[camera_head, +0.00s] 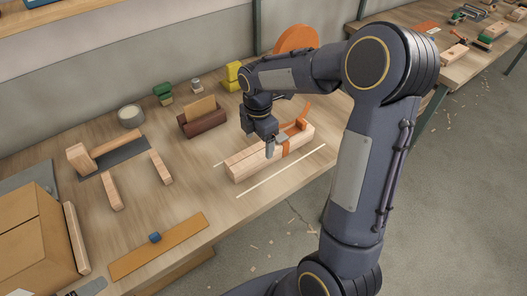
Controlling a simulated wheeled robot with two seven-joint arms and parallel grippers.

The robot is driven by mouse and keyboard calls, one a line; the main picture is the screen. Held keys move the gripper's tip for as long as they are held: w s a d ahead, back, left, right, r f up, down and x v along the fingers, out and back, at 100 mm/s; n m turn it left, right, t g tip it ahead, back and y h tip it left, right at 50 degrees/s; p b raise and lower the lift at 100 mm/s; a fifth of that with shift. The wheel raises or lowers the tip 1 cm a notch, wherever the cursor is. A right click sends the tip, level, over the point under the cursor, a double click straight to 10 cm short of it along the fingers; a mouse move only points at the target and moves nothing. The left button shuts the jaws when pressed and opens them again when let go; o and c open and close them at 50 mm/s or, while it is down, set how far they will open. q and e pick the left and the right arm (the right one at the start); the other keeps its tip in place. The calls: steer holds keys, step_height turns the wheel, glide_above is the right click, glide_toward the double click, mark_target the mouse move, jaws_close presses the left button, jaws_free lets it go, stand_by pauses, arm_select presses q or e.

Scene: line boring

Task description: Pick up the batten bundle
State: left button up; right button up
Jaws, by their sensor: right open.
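The batten bundle (245,166) is a stack of pale wooden strips with an orange band around it. It lies on the workbench between two thin pale lines. My right gripper (270,152) points down at the bundle's middle, close to the orange band. Its fingers are small here and partly overlap the bundle, so I cannot tell whether they touch it. My right arm crosses the right half of the view and hides part of the bench. My left gripper is not in view.
A cardboard box (32,243) stands at the bench's left front. An orange-brown strip (160,247) with a blue piece lies near the front edge. Wooden blocks lie at left. A brown holder (203,122) stands behind the bundle. A second bench (455,66) stands at upper right.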

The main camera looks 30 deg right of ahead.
mark_target(259, 150)
step_height(259, 150, down, 7)
steer(key=shift+r+p, duration=0.1)
steer(key=shift+p, duration=0.4)
steer(key=shift+w, duration=0.1)
jaws_close()
steer(key=shift+r, duration=0.5)
step_height(259, 150, up, 2)
steer(key=shift+r, duration=0.1)
steer(key=s+r+b, duration=0.2)
steer(key=s+r, duration=0.8)
steer(key=s, duration=0.4)
steer(key=shift+a, duration=0.3)
step_height(259, 150, up, 4)
steer(key=p, duration=0.3)
